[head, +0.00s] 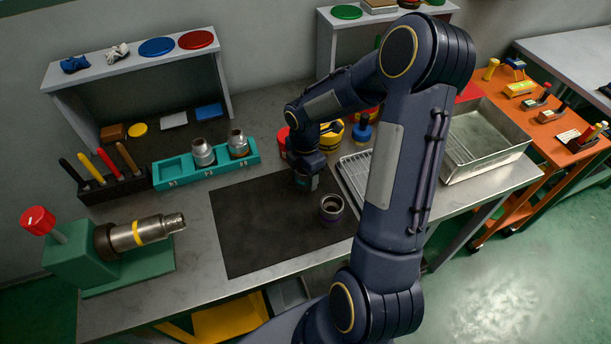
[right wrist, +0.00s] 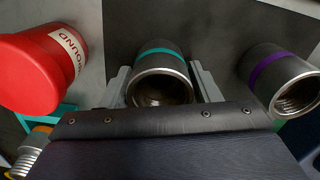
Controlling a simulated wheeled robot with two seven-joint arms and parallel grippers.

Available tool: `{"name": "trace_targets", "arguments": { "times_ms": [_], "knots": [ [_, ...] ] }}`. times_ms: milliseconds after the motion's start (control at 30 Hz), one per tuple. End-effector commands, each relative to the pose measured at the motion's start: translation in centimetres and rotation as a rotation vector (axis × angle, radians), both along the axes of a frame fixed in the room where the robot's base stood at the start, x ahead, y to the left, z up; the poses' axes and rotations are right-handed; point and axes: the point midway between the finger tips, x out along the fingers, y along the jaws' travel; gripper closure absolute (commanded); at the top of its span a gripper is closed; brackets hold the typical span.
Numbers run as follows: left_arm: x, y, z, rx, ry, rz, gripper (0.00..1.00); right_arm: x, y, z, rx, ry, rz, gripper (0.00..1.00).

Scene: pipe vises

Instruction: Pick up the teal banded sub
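The teal banded sub (right wrist: 162,75) is a grey metal sleeve with a teal band and an open threaded end. It sits between the two fingers of my right gripper (right wrist: 161,88) in the right wrist view, one finger close along each side. Whether both fingers press on it cannot be told. In the head view my right gripper (head: 305,178) points down over the dark mat (head: 265,225), and a bit of the sub (head: 306,184) shows under it. The rest is hidden by the gripper. My left gripper is not in view.
A purple banded sub (head: 331,208) stands close by on the mat. A teal rack (head: 170,171) with two metal fittings, a green vise (head: 75,260) and a metal tray (head: 485,140) stand around. The mat's left part is clear.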

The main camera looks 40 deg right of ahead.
Motion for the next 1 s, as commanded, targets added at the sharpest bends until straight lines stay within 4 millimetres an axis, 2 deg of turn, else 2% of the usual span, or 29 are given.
{"name": "trace_targets", "arguments": {
  "times_ms": [33,267,300,667,833,1000],
  "knots": [
    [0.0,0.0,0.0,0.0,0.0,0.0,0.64,0.0,0.0,0.0,0.0,0.0,0.0,0.5],
    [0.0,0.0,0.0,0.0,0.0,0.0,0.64,0.0,0.0,0.0,0.0,0.0,0.0,0.8],
    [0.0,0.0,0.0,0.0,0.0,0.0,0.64,0.0,0.0,0.1,0.0,-0.002,0.0,0.82],
    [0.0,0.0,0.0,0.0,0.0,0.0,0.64,0.1,0.0,0.9,-0.001,-0.003,0.001,0.82],
    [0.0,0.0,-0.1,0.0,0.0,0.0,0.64,0.2,0.0,3.2,-0.002,-0.008,0.0,0.82],
    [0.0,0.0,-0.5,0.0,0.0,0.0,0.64,-2.1,-2.2,6.7,-0.005,-0.008,-0.007,0.82]
  ]
}}
